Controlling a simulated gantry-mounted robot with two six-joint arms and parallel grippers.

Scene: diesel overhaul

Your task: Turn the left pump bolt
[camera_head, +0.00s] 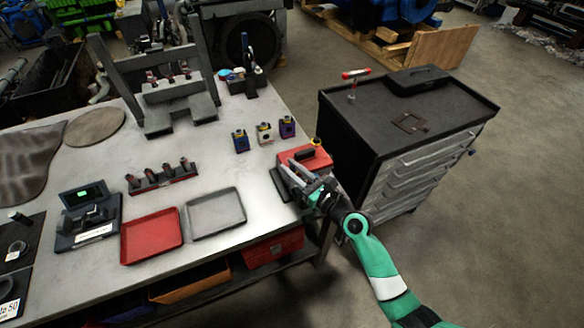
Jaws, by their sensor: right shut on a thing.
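A red block-like unit (318,159) with a black part and a yellow-orange top piece sits at the right edge of the bench; I take it for the pump. My right gripper (288,177), on the green arm, is at the near left side of this unit. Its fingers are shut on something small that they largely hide. I cannot make out the left pump bolt itself. My left gripper is not in view.
A black tool cabinet (408,118) stands right of the bench. Red (152,236) and grey (216,213) trays, a rack of dark parts (162,178) and three small coloured units (264,133) are on the bench. A grey press-like frame (180,105) stands behind.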

